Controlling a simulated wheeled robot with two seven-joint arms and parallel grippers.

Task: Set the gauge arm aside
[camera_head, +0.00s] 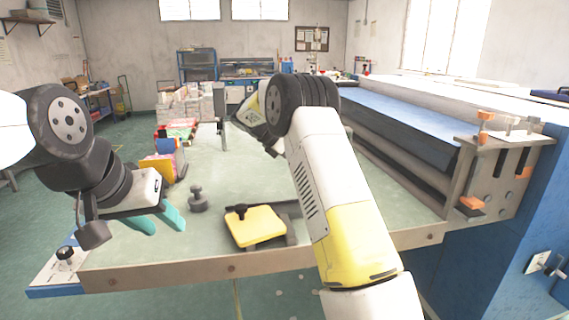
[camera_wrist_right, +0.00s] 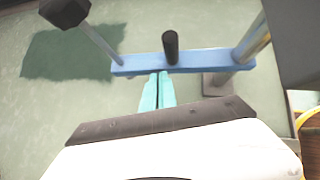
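In the right wrist view a flat blue bar (camera_wrist_right: 200,62) with a dark upright peg (camera_wrist_right: 171,47) spans between metal posts. I take it for the gauge arm but cannot be sure. My right gripper (camera_wrist_right: 159,75) has its teal fingers close together, tips at the bar's near edge. The peg is beyond the tips, not between them. In the head view my right arm hides this gripper. My left gripper (camera_head: 160,224) hangs over the near left part of the table (camera_head: 130,256), fingers apart and empty.
A dark grey weight (camera_head: 197,200) and a yellow block with a dark knob (camera_head: 255,226) stand on the table near the front. Colourful boxes (camera_head: 164,160) lie at its left edge. A long roller machine (camera_head: 400,125) borders the right side.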

